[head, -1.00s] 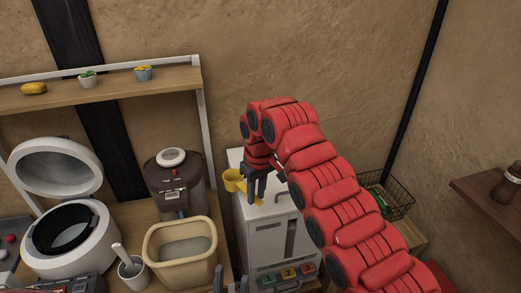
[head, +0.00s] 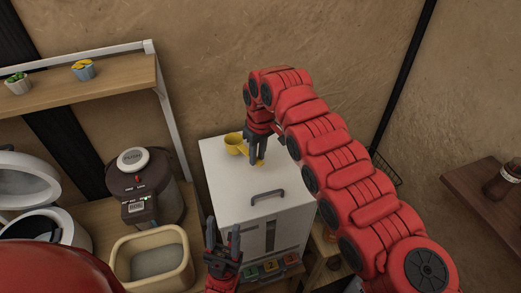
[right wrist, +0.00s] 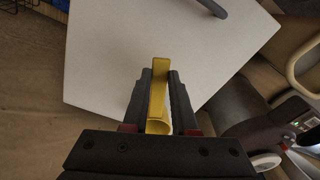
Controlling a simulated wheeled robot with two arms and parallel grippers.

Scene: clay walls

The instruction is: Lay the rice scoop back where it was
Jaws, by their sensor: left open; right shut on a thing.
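The yellow rice scoop (head: 235,143) is in my right gripper (head: 256,162), at the top of a white rice bin (head: 222,190). In the right wrist view the fingers (right wrist: 160,90) are shut on both sides of the yellow handle (right wrist: 158,92), with the white top (right wrist: 115,55) behind it. The scoop's cup is to the left of the fingers in the head view. I cannot tell whether the scoop touches the top. My left gripper (head: 222,245) is open and empty, low in front of the bin.
A beige tub (head: 118,262) and a dark dispenser (head: 170,185) stand left of the bin. A white rice cooker (head: 75,235) is further left. The bin top has a dark handle (head: 268,195) at its front and free room around the scoop.

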